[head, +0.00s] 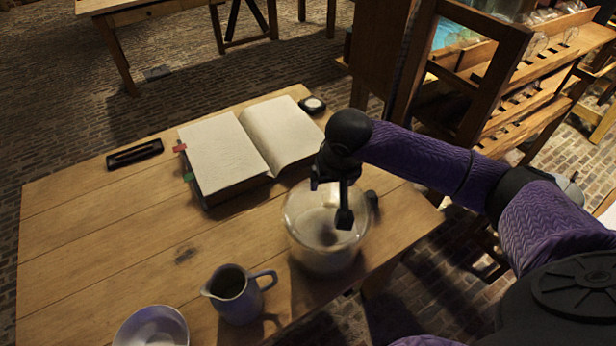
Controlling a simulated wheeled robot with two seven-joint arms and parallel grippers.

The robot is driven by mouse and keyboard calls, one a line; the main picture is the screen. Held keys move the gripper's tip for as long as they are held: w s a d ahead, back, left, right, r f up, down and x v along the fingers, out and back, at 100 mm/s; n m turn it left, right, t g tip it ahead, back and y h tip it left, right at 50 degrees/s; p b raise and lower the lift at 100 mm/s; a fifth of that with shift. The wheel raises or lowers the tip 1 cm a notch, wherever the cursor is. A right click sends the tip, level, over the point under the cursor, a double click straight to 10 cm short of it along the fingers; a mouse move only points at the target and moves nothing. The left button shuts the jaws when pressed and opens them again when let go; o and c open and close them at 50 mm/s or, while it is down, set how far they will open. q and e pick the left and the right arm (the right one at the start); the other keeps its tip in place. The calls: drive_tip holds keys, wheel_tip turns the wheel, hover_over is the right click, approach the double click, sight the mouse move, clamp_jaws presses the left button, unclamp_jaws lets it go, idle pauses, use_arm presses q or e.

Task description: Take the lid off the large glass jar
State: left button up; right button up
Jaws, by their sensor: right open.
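The large glass jar (325,262) stands on the wooden table (120,235) near its right edge. A pale, rounded lid (300,212) appears to sit on top of it. My right gripper (332,201) is directly over the lid, pointing down, with its jaws open. Its fingers are around or just above the middle of the lid, where a light knob seems to show between them. I cannot tell whether they touch it. The far part of the lid is partly hidden by the gripper. My left gripper is not in view.
A jug (236,294) with a handle stands close to the jar's left front. A white bowl (152,328) is at the front edge. An open book (228,152) lies behind the jar. A dark tray (134,153) lies far left. The table's left side is clear.

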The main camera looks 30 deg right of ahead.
sight(329, 198)
drive_tip(key=b+x, duration=0.4)
drive_tip(key=x, duration=0.5)
drive_tip(key=shift+s+d+f, duration=0.1)
drive_tip(key=shift+s+d, duration=0.05)
drive_tip(key=shift+f, duration=0.25)
drive_tip(key=shift+r, duration=0.1)
drive_tip(key=shift+c, duration=0.7)
drive_tip(key=c, duration=1)
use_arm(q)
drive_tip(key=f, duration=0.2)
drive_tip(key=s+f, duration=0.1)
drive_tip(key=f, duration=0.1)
use_arm(e)
clamp_jaws()
